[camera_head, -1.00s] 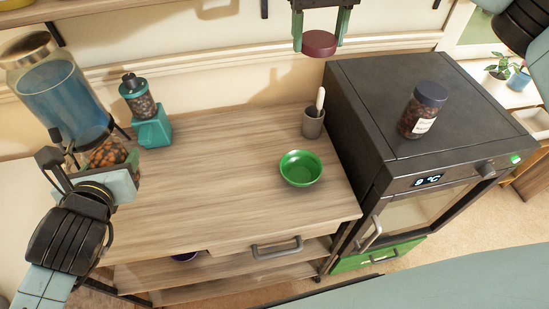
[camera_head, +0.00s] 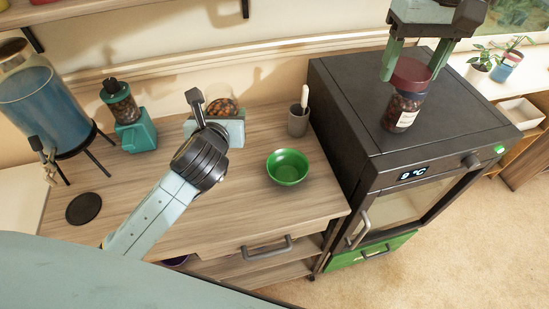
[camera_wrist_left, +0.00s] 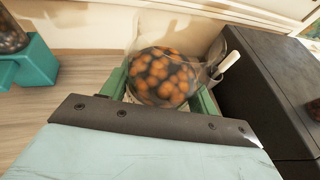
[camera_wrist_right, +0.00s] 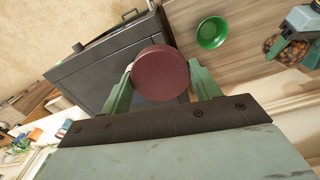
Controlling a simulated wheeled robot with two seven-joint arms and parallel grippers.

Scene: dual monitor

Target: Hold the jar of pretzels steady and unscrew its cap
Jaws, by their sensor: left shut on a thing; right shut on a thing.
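A clear jar of orange-brown pieces (camera_wrist_left: 160,78), taken as the jar of pretzels, has no cap on it. My left gripper (camera_head: 213,118) is shut on the jar; in the head view its arm hides part of the jar (camera_head: 222,106). The jar also shows at the right of the right wrist view (camera_wrist_right: 283,48). A dark red round cap (camera_wrist_right: 160,72) is between the fingers of my right gripper (camera_head: 408,68), which is shut on it. The cap is well apart from the jar. In the head view it overlaps the top of another jar.
That labelled dark jar (camera_head: 403,113) stands on the black cooler (camera_head: 350,100). A green bowl (camera_head: 287,167), a brush cup (camera_head: 298,121), a teal grinder (camera_head: 134,132), a blue drink dispenser (camera_head: 42,97) and a dark disc (camera_head: 83,208) are on the wooden table (camera_head: 240,215). The table's front middle is clear.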

